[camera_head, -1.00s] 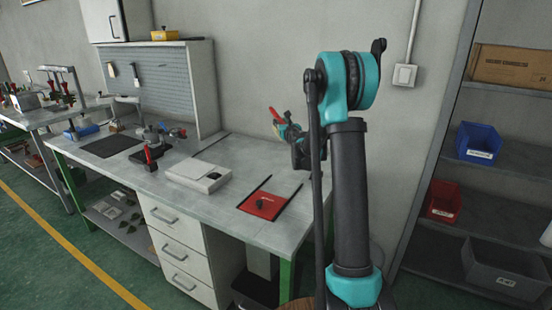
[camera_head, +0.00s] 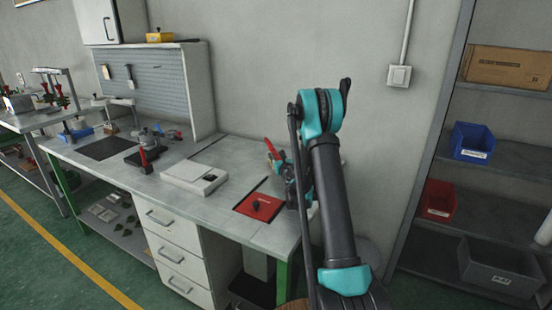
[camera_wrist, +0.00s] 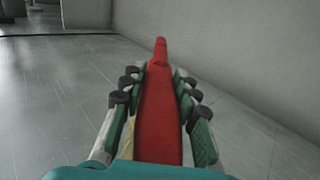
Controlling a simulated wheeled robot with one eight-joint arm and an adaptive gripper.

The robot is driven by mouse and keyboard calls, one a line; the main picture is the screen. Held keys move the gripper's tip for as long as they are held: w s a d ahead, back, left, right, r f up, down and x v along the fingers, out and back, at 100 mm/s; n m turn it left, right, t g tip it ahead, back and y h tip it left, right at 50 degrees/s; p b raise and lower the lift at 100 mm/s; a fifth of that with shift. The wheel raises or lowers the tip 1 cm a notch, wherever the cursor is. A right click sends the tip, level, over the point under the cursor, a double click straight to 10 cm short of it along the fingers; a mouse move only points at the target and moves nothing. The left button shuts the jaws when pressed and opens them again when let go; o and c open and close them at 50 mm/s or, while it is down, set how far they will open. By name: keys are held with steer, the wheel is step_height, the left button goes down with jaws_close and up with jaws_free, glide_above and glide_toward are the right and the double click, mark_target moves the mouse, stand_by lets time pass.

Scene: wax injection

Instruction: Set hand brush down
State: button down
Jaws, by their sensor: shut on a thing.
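The hand brush (camera_wrist: 160,105) shows as a long red handle between my fingers in the wrist view. Its handle end points away along the workbench top. In the head view its red tip (camera_head: 271,148) shows beside my gripper. My gripper (camera_wrist: 158,90) is shut on the brush, with fingers on both sides of it. In the head view my gripper (camera_head: 287,170) is low over the right end of the workbench (camera_head: 185,212), partly hidden by my arm. I cannot tell whether the brush touches the bench. Its bristles are not clearly seen.
A red mat (camera_head: 259,207) with a small dark item lies just left of my gripper. A white box (camera_head: 190,178) stands further left, near a small clamp device (camera_head: 147,155). The wall (camera_head: 260,70) is close behind. A shelf (camera_head: 500,190) with bins stands right.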

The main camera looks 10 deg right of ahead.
steer(key=shift+f, duration=0.45)
steer(key=shift+s+f, duration=0.1)
steer(key=shift+f, duration=0.5)
steer(key=c, duration=1.3)
jaws_free()
steer(key=shift+o, duration=0.8)
